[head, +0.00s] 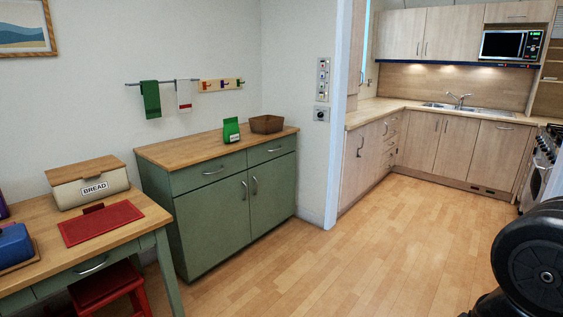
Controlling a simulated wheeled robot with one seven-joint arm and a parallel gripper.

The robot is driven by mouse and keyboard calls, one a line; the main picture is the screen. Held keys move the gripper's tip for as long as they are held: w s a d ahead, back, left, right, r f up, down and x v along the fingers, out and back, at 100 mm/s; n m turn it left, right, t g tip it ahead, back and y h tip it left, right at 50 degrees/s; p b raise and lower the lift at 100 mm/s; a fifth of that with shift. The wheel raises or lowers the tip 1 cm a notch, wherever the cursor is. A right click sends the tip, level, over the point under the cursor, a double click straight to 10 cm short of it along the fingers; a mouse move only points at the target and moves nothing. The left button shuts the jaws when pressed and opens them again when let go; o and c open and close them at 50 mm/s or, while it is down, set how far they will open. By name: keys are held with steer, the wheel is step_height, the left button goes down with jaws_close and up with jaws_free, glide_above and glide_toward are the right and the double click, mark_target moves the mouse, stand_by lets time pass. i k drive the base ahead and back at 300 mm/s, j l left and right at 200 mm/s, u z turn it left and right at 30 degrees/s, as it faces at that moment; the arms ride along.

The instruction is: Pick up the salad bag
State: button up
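A small green bag with a pale lower part, which looks like the salad bag (231,130), stands upright on the wooden top of the green cabinet (219,146). It is against the wall side, just left of a brown basket, with a small gap between them. Its printing is too small to read. My gripper is not in view; only a black part of my own arm shows at the lower right, far from the bag.
A brown basket (266,124) stands right of the bag. A table with a bread box (90,184) and red mat (101,222) is at left, a red stool (108,287) below it. The wooden floor (330,265) before the cabinet is clear. A wall end (331,120) borders the kitchen.

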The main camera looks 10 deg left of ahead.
mark_target(231, 131)
steer(key=i+j+u, duration=0.4)
steer(key=i, duration=0.4)
steer(key=i+u, duration=0.45)
steer(key=i, duration=0.4)
steer(key=i+u, duration=0.1)
steer(key=i, duration=0.45)
steer(key=i+l, duration=0.1)
steer(key=i, duration=0.45)
steer(key=i+u, duration=0.15)
steer(key=i, duration=0.35)
steer(key=i+l+u, duration=0.1)
steer(key=i, duration=0.45)
steer(key=i+l, duration=0.2)
steer(key=i, duration=0.35)
steer(key=u, duration=0.05)
